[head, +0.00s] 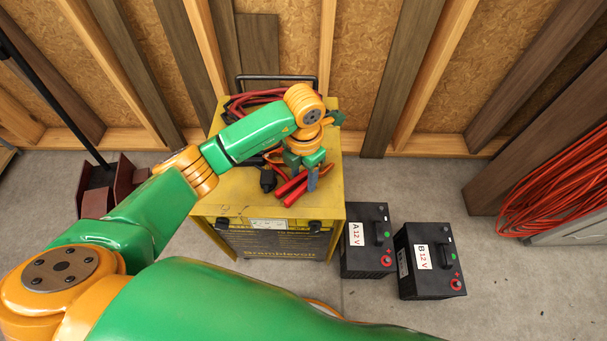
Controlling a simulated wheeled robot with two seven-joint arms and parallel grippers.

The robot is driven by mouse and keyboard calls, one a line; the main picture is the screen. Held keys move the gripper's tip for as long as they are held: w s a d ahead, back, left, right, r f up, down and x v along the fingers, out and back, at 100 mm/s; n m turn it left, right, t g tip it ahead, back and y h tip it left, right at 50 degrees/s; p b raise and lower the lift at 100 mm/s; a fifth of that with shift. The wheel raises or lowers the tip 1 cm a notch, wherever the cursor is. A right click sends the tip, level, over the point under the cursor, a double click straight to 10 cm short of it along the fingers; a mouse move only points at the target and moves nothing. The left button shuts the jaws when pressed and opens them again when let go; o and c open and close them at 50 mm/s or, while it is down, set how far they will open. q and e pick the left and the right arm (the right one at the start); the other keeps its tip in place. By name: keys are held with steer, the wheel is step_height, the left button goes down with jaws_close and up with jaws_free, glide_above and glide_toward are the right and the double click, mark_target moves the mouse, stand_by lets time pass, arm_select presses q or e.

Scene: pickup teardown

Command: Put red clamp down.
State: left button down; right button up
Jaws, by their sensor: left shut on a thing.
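The red clamp (294,190) is over the front part of the top of a yellow charger cart (221,182). My left gripper (312,178) points down there and is shut on the red clamp. The clamp's red handles stick out toward the lower left of the fingers. Whether the clamp touches the cart top, I cannot tell. The clamp's jaw end is hidden by my gripper. A black clamp (267,180) lies just left of the red one. My right gripper is not in view.
Red cables (246,104) lie at the back of the cart top, near its black handle bar. Battery A (367,240) and battery B (429,262) stand on the floor right of the cart. Orange cable (555,190) hangs at the far right. The cart top's right strip looks clear.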

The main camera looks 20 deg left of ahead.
arm_select(q)
steer(key=shift+f, duration=0.1)
steer(key=c, duration=0.7)
jaws_free()
steer(key=o, duration=0.4)
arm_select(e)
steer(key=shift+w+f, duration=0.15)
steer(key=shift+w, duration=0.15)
arm_select(q)
steer(key=shift+r, duration=0.2)
step_height(320, 180, up, 12)
steer(key=shift+p, duration=1.05)
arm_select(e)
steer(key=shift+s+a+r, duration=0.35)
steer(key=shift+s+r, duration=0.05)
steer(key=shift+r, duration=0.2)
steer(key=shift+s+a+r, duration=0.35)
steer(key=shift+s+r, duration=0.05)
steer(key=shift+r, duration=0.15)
arm_select(q)
steer(key=shift+d, duration=0.1)
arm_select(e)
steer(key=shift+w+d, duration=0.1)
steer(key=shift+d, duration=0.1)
